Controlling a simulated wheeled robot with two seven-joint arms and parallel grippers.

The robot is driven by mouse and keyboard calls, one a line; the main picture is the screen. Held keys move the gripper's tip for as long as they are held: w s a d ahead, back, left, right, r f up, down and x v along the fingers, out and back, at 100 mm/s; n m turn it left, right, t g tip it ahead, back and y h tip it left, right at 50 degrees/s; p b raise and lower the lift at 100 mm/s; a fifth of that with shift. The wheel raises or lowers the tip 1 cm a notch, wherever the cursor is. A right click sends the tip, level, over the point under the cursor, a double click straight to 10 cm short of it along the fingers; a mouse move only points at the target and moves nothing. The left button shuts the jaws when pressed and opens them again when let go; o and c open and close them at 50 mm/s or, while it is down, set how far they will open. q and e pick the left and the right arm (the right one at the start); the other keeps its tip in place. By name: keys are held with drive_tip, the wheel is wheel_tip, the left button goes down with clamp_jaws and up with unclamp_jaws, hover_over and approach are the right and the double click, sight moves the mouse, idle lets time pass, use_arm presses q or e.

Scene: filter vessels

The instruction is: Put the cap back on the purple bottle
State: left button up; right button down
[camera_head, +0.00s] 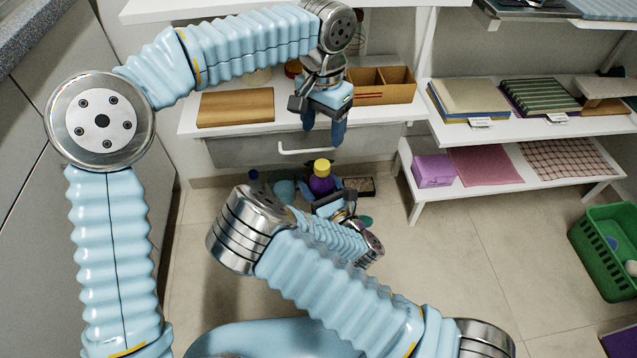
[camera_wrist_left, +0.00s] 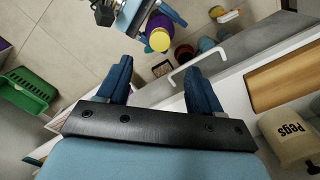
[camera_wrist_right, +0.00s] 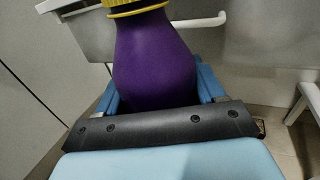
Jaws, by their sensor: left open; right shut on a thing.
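The purple bottle (camera_head: 321,184) stands upright in my right gripper (camera_head: 326,200), whose fingers are shut around its body, as the right wrist view shows the bottle (camera_wrist_right: 155,65) up close. A yellow cap (camera_head: 321,167) sits on the bottle's top; the cap also shows from above in the left wrist view (camera_wrist_left: 158,40). In the right wrist view only its lower yellow edge (camera_wrist_right: 135,8) is visible, so I cannot tell how tightly it is seated. My left gripper (camera_head: 323,128) is open and empty, above the bottle and apart from the cap.
A drawer with a white handle (camera_head: 308,149) is behind the bottle. Above it, a shelf holds a wooden board (camera_head: 236,107) and a wooden divided box (camera_head: 385,86). Several items stand on the floor behind the bottle. A green basket (camera_head: 608,250) is at the right; floor between is clear.

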use_arm(q)
drive_tip(key=shift+r, duration=0.85)
